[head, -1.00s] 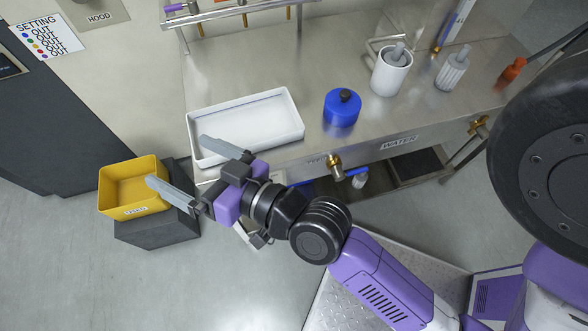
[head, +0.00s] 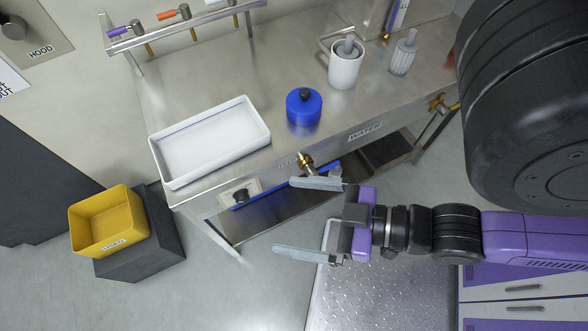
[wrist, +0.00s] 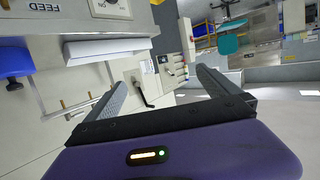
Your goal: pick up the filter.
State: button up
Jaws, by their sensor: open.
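No thing in view is plainly marked as the filter. A ribbed grey-white cylinder with a narrow top (head: 401,58) stands upright at the back right of the steel bench and looks most like one, but I cannot tell for sure. My gripper (head: 284,216) is open and empty, in front of the bench's front edge and well apart from the cylinder. Its two grey fingers point left in the head view. In the wrist view the open fingers (wrist: 165,88) have nothing between them, and the ribbed cylinder cannot be made out there.
The steel bench (head: 200,85) bears a white tray (head: 167,183), a blue pot with a black knob (head: 296,112) and a white cup holding a grey piece (head: 345,73). Brass fittings (head: 305,162) project from its front. A yellow bin (head: 85,241) sits on a dark block at left.

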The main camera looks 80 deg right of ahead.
aim_at(347, 50)
jog(key=z, duration=1.55)
jog(key=k+j+u, duration=0.1)
jog(key=u, duration=0.4)
jog(key=k+j+u, duration=0.15)
jog(key=u, duration=0.3)
jog(key=k+j, duration=0.05)
